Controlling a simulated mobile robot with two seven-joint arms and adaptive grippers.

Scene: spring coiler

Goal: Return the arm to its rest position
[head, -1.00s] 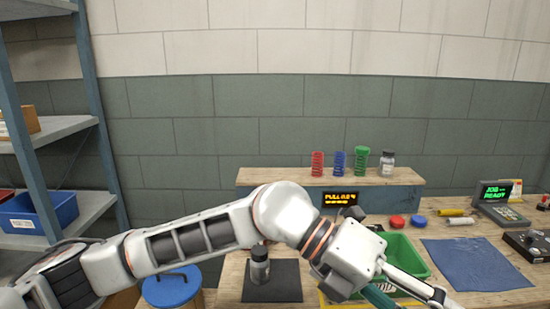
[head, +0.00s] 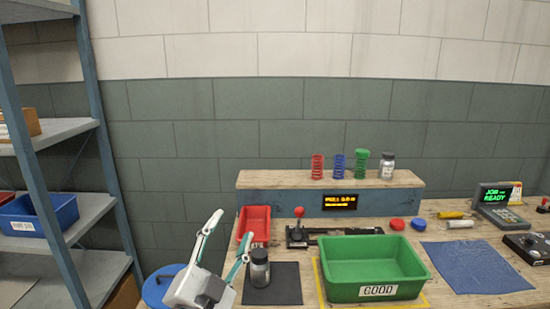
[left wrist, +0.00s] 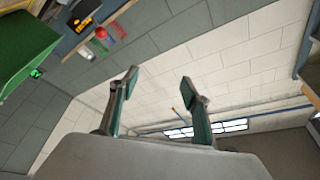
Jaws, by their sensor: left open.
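My left gripper (head: 227,240) is low in the head view, left of the dark jar, with its fingers pointing up. Its two fingers are spread apart with nothing between them. In the left wrist view the open fingers (left wrist: 160,85) stand against the wall, and the gap is empty. The rest of my left arm is out of the head view. My right gripper is in neither view.
A dark jar (head: 260,268) stands on a black mat (head: 285,283) close to the gripper. A red bin (head: 254,222), green GOOD bin (head: 372,270) and red-knobbed lever device (head: 298,230) stand on the bench. A blue-lidded drum (head: 160,284) and shelf rack (head: 72,205) are at left.

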